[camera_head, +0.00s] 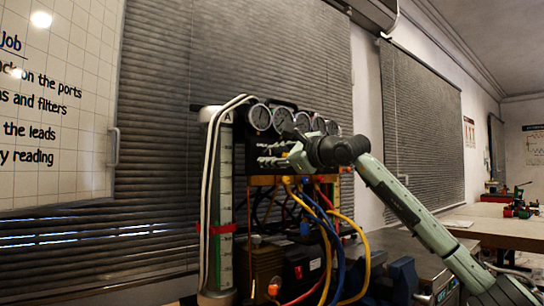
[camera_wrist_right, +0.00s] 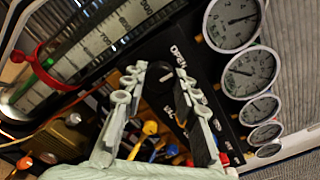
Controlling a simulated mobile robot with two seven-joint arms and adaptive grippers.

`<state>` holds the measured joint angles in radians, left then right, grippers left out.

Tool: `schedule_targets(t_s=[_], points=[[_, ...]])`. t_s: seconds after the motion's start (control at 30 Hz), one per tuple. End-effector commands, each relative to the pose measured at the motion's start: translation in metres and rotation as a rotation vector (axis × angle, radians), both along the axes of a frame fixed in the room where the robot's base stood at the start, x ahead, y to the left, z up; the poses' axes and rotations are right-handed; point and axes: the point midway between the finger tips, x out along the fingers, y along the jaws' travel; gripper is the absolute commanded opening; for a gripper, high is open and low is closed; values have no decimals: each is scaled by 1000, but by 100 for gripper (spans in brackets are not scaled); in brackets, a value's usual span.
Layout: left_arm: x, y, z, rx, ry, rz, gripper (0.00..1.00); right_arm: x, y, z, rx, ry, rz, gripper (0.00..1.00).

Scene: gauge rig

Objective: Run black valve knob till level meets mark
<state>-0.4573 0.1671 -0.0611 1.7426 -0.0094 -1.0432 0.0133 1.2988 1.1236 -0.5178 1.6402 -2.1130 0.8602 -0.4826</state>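The black valve knob (camera_wrist_right: 160,78) shows on the dark panel in the right wrist view, between and beyond the fingertips of my right gripper (camera_wrist_right: 158,72). The fingers are open, one on each side of it; I cannot tell whether they touch it. In the head view my right gripper (camera_head: 297,157) is at the panel front and hides the knob. The tall level gauge (camera_head: 226,190) stands at the rig's left with a red marker band (camera_head: 220,229). The band also shows in the wrist view (camera_wrist_right: 42,72). My left gripper is not in view.
Several round dials (camera_head: 260,117) line the top of the rig, close to the gripper in the wrist view (camera_wrist_right: 250,72). Yellow, blue and red hoses (camera_head: 325,245) hang below the panel. A workbench (camera_head: 500,225) stands at the far right.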

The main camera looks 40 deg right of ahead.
Motion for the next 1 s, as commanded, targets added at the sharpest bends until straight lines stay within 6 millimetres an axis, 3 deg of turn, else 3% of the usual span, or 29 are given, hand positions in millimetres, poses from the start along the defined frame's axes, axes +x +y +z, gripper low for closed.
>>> schedule_targets(t_s=[0.13,0.47,1.0], points=[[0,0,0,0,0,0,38,0,0,0,0,0,0,0],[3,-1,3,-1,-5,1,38,0,1,0,51,3,1,0],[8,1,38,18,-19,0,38,0,1,-1,480,37,2,0]])
